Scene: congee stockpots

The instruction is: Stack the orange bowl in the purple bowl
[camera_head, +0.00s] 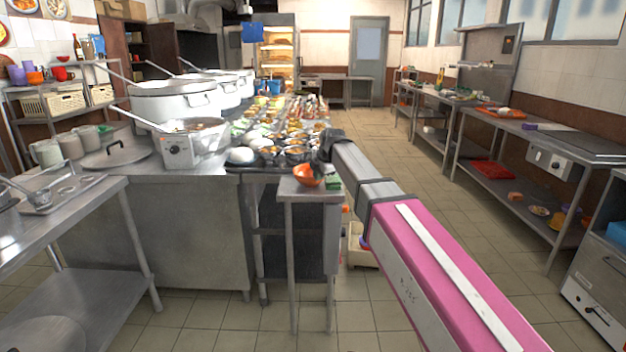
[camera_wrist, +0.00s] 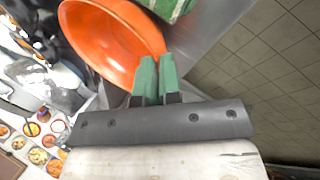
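The orange bowl (camera_head: 307,177) is at the small steel side table's top, just left of my gripper (camera_head: 325,160). In the wrist view the orange bowl (camera_wrist: 105,35) fills the upper left, its opening facing the camera at a slant. The green fingertips of my gripper (camera_wrist: 157,75) are close together at the bowl's rim, one on each side of it, and look shut on it. I cannot tell whether the bowl still touches the table. A small purple patch (camera_head: 365,243) shows low beside my arm; I cannot tell whether it is the purple bowl.
A green and white item (camera_head: 333,182) lies on the side table (camera_head: 300,196) beside the bowl. A counter crowded with food dishes (camera_head: 275,135) and large white pots (camera_head: 175,100) stand behind and left. Purple and orange vessels sit on the left shelf (camera_head: 35,88). The aisle floor (camera_head: 420,165) is clear.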

